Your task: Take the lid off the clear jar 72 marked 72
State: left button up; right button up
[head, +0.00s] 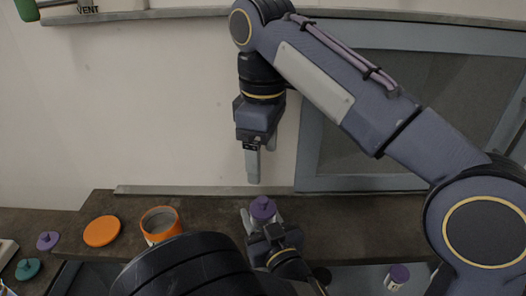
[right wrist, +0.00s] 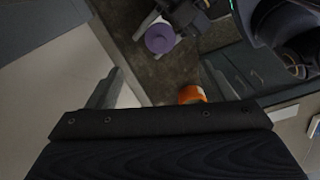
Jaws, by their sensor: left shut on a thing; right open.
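A jar with a purple knobbed lid (head: 263,208) stands upright at the middle of the counter. Its body is mostly hidden by my left gripper (head: 262,224), which is shut around it from the front. No number on it can be read. The lid (right wrist: 160,38) sits on the jar in the right wrist view, with grey fingers beside it. My right gripper (head: 253,179) points down, open and empty, above and slightly left of the lid, not touching it. A second jar with a purple lid (head: 399,273) stands at the lower right, its marking too small to read.
An open orange container (head: 160,221) and a flat orange lid (head: 102,231) lie left of the held jar. A loose purple lid (head: 47,240) and a teal lid (head: 28,268) are farther left. A wall and a grey-framed window (head: 308,150) stand close behind.

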aim_at(263, 199)
jog(key=shift+n, duration=0.3)
notch_tip(263, 199, down, 12)
jog(key=shift+r, duration=0.1)
jog(key=shift+c, duration=0.3)
jog(key=c, duration=1.1)
jog(key=shift+c, duration=0.2)
jog(key=shift+r, duration=0.25)
jog(key=shift+r, duration=0.9)
